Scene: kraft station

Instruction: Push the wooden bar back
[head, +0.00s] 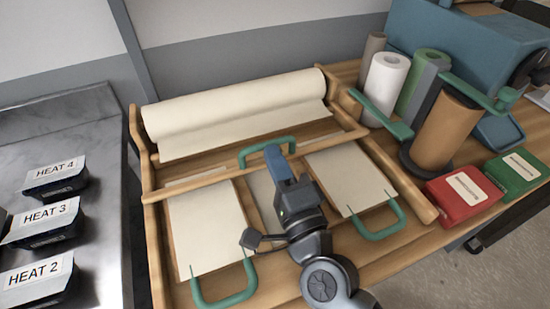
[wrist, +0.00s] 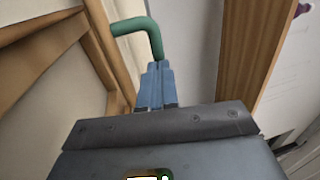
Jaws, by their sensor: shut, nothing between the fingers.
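The wooden bar (head: 213,180) runs across the wooden frame, in front of the paper roll, with its middle hidden behind my gripper. A green handle (head: 262,143) stands at the bar's middle; it also shows in the wrist view (wrist: 140,27). My gripper (head: 273,152) is shut and empty, with its blue fingertips at the handle. In the wrist view the fingertips (wrist: 157,66) lie close below the handle's bent end; I cannot tell whether they touch it.
A cream paper roll (head: 235,100) lies at the frame's back. Two pale boards with green handles (head: 225,290) (head: 383,224) lie at the front. Rolls, a red box (head: 463,197) and a green box (head: 514,172) stand right. Black HEAT-labelled trays (head: 45,228) sit left.

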